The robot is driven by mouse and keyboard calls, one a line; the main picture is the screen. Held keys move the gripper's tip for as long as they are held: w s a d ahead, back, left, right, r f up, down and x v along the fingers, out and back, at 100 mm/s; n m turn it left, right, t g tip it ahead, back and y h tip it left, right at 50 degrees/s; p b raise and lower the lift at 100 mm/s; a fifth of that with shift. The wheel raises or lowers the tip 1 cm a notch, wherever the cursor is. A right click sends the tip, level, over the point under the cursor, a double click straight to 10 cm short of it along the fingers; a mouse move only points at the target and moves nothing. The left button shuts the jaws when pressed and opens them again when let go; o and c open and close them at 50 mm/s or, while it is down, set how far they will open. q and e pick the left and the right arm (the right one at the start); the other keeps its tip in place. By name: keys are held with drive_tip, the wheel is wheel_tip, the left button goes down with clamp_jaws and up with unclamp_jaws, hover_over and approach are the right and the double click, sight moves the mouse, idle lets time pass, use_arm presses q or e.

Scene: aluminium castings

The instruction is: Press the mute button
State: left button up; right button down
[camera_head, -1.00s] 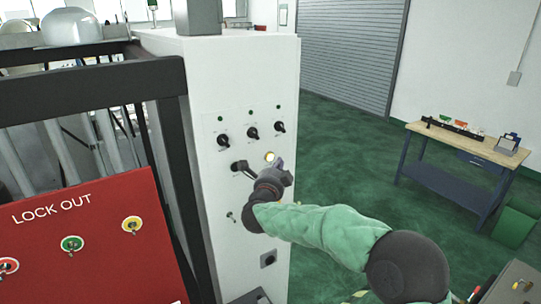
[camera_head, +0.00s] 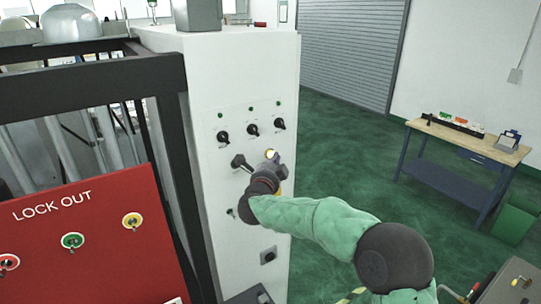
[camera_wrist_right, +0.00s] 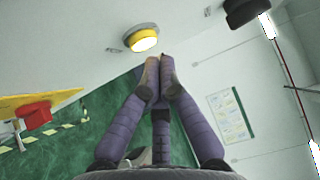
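A lit button with a yellow ring (camera_head: 270,153), seemingly the mute button, is on the white cabinet's front panel. In the right wrist view the button (camera_wrist_right: 142,38) glows yellow-white, just above and left of my fingertips. My right gripper (camera_head: 274,160) is at the panel just below the button, its purple fingers drawn together and holding nothing. The fingertips (camera_wrist_right: 158,60) look close to the button but a small gap shows in the wrist view; I cannot tell the depth exactly. My left gripper is not in view.
Several black knobs (camera_head: 252,130) sit above the button, with a dark handle (camera_head: 240,162) to its left. A red mushroom button (camera_wrist_right: 33,115) on a yellow plate is nearby. A red lock-out board (camera_head: 95,245) and black frame stand left.

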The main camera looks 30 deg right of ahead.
drive_tip(key=shift+w, duration=0.15)
idle(0.7)
drive_tip(key=shift+w, duration=0.3)
drive_tip(key=shift+w+a, duration=0.1)
drive_tip(key=shift+w, duration=0.25)
idle(0.8)
drive_tip(key=shift+s+b, duration=0.15)
drive_tip(key=shift+b, duration=0.2)
drive_tip(key=shift+s+b, duration=0.4)
drive_tip(key=shift+s, duration=0.25)
drive_tip(key=s, duration=0.1)
drive_tip(key=s+b, duration=0.1)
drive_tip(key=s, duration=0.1)
drive_tip(key=s+b, duration=0.1)
drive_tip(key=s, duration=0.1)
drive_tip(key=shift+d, duration=0.25)
